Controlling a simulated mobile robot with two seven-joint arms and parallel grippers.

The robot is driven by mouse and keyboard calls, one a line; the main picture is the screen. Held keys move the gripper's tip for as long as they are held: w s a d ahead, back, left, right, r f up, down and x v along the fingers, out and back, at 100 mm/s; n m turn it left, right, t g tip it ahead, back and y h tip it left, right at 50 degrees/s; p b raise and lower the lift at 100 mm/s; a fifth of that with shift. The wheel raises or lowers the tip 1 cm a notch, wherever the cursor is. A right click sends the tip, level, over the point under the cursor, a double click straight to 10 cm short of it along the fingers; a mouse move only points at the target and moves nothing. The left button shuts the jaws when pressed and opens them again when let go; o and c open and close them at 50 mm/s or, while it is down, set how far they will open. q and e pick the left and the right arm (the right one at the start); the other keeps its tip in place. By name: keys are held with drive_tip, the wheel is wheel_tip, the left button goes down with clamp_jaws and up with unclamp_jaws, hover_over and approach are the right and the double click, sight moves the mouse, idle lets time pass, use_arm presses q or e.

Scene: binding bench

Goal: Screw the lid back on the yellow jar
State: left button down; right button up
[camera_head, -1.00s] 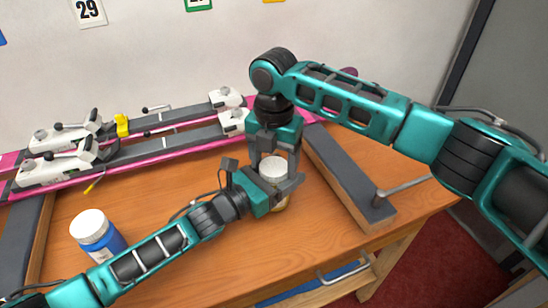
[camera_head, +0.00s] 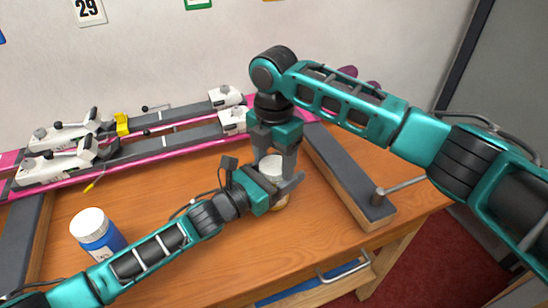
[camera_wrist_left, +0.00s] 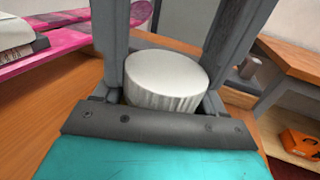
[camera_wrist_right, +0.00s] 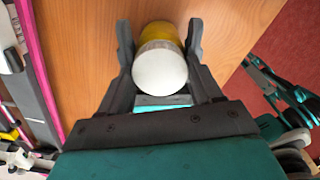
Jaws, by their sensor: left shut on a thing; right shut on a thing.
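The yellow jar (camera_head: 282,206) is upright at the middle of the bench, mostly hidden by my grippers; its yellow side shows in the right wrist view (camera_wrist_right: 160,31). A white ribbed lid (camera_head: 271,166) is on top of it, also seen in the left wrist view (camera_wrist_left: 166,78) and right wrist view (camera_wrist_right: 160,69). My left gripper (camera_head: 284,188) is shut on the jar from the side. My right gripper (camera_head: 274,163) comes from above and is shut on the lid. The lid sits at the jar's mouth; I cannot tell how tight it is.
A blue jar with a white lid (camera_head: 96,234) stands at the left. A dark grey bar with a handle (camera_head: 350,180) lies to the right. The wooden bench (camera_head: 180,185) is clear between them.

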drive_tip(key=o, duration=1.2)
drive_tip(key=shift+r, duration=2.3)
drive_tip(key=shift+c, duration=0.3)
drive_tip(key=shift+r, duration=0.15)
drive_tip(key=shift+c, duration=0.9)
wheel_tip(320, 180, up, 3)
drive_tip(key=n, duration=0.3)
